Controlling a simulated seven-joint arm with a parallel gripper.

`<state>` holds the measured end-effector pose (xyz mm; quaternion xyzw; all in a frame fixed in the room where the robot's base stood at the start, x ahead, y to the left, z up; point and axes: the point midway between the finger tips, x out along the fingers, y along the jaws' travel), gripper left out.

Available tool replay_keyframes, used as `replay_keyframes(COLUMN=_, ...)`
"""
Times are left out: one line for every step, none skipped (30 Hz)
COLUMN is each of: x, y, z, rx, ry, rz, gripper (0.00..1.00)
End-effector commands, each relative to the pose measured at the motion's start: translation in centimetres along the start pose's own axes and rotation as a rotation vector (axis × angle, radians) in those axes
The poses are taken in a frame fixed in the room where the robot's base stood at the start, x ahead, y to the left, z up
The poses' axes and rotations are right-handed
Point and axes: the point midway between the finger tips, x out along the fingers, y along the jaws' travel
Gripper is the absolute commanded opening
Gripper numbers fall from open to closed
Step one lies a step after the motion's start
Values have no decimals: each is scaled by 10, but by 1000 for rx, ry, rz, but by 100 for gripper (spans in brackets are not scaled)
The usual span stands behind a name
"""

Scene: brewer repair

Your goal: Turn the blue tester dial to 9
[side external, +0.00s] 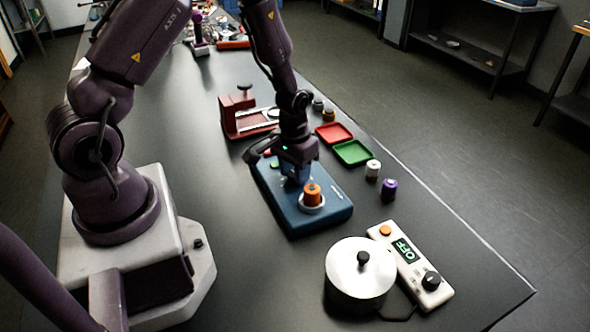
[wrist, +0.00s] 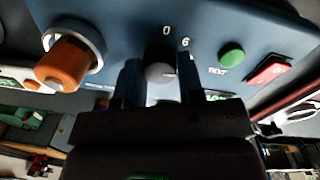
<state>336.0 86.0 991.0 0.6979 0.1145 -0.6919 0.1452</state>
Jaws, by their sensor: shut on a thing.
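The blue tester (side external: 325,218) lies on the dark bench below my gripper (side external: 293,178). In the wrist view, the tester (wrist: 120,25) fills the upper part, with its grey dial (wrist: 160,73) between the two fingers of my gripper (wrist: 160,80). My gripper is shut on the dial. The labels 0 and 6 show above the dial; a 9 cannot be made out. In the side view, my gripper hides the dial.
An orange cylinder (side external: 312,193) stands in a pale ring on the tester. A green button (wrist: 231,54) and a red part (wrist: 270,70) are beside the dial. A silver-lidded pot (side external: 358,272), a white OFF controller (side external: 415,262), and red (side external: 335,132) and green (side external: 352,152) trays are nearby.

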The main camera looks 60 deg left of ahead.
Motion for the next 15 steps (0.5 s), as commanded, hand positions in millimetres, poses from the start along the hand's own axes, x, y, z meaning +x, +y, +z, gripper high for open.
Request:
replay_keyframes(x=-1, y=0, z=1, rx=0, ry=-3, rz=1, gripper=11)
replay_keyframes(x=-1, y=0, z=1, rx=0, ry=-3, rz=1, gripper=11)
replay_keyframes(x=-1, y=0, z=1, rx=0, ry=-3, rz=1, gripper=11)
replay_keyframes(x=-1, y=0, z=1, rx=0, ry=-3, rz=1, gripper=11)
replay_keyframes(x=-1, y=0, z=1, rx=-1, ry=-3, rz=1, gripper=11)
replay_keyframes(x=-1, y=0, z=1, rx=-1, ry=-3, rz=1, gripper=39)
replay_keyframes(x=-1, y=0, z=1, rx=-1, ry=-3, rz=1, gripper=46)
replay_keyframes(x=-1, y=0, z=1, rx=-1, ry=-2, rz=1, gripper=53)
replay_keyframes(x=-1, y=0, z=1, rx=-1, ry=-2, rz=0, gripper=60)
replay_keyframes(x=-1, y=0, z=0, rx=-1, ry=-2, rz=0, gripper=60)
replay_keyframes(x=0, y=0, z=0, rx=-1, ry=-2, rz=0, gripper=60)
replay_keyframes(x=0, y=0, z=0, rx=-1, ry=-2, rz=0, gripper=60)
replay_keyframes(x=0, y=0, z=0, rx=-1, ry=-1, rz=0, gripper=60)
replay_keyframes(x=0, y=0, z=0, rx=-1, ry=-1, rz=0, gripper=60)
replay_keyframes(x=0, y=0, z=0, rx=-2, ry=-1, rz=0, gripper=60)
